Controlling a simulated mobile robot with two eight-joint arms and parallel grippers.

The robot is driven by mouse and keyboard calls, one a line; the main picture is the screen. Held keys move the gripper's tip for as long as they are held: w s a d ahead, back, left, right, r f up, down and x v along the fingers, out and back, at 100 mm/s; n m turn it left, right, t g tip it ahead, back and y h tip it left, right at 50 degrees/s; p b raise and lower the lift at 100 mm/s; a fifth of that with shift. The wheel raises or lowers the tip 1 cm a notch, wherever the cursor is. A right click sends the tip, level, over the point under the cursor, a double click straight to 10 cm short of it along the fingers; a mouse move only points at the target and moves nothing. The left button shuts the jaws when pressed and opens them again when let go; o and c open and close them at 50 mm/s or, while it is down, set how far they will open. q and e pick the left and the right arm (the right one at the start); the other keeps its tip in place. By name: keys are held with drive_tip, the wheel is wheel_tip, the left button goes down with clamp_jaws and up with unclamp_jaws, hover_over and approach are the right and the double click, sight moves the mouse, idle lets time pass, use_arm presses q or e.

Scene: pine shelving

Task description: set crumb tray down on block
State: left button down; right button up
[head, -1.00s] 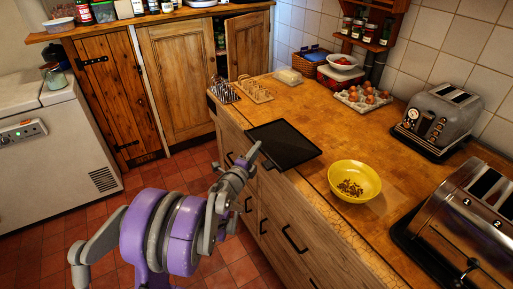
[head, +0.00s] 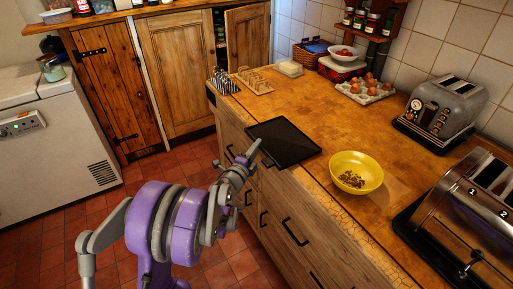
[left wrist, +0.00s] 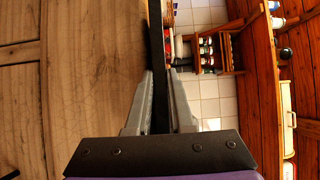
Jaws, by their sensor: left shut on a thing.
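The crumb tray (head: 285,142) is a flat, black, nearly square sheet in the head view. It lies level over the left edge of the wooden block worktop (head: 320,119), with its near-left part at the edge. I cannot tell whether it touches the wood. My left gripper (head: 255,152) is shut on the tray's near-left edge. In the left wrist view the tray (left wrist: 157,60) shows edge-on as a thin dark strip between the two grey fingers. My right gripper is not in view.
A yellow bowl (head: 356,172) with brown bits stands right of the tray. Two toasters (head: 445,115) (head: 470,222) stand farther right. An egg tray (head: 366,92), a peg rack (head: 254,83) and a metal rack (head: 223,84) stand behind. The worktop between tray and eggs is clear.

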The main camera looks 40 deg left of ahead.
use_arm(q)
drive_tip(key=shift+f+b, duration=0.3)
drive_tip(key=shift+f, duration=0.1)
drive_tip(key=c, duration=0.7)
unclamp_jaws()
drive_tip(key=v, duration=1.1)
drive_tip(key=shift+w+r, duration=0.1)
drive_tip(key=s+d+r+n+g+y+p, duration=0.2)
drive_tip(key=s+d+r+n+g+p, duration=0.25)
drive_tip(key=n, duration=0.55)
drive_tip(key=s+d+n+g+h+p, duration=0.2)
drive_tip(key=s+d, duration=0.4)
drive_tip(key=d, duration=0.3)
drive_tip(key=s+d+n+g+h+p, duration=0.3)
drive_tip(key=s+d+g, duration=0.2)
drive_tip(key=d, duration=0.3)
drive_tip(key=shift+s+d+f, duration=0.25)
drive_tip(key=shift+s+d, duration=0.15)
drive_tip(key=shift+s, duration=0.5)
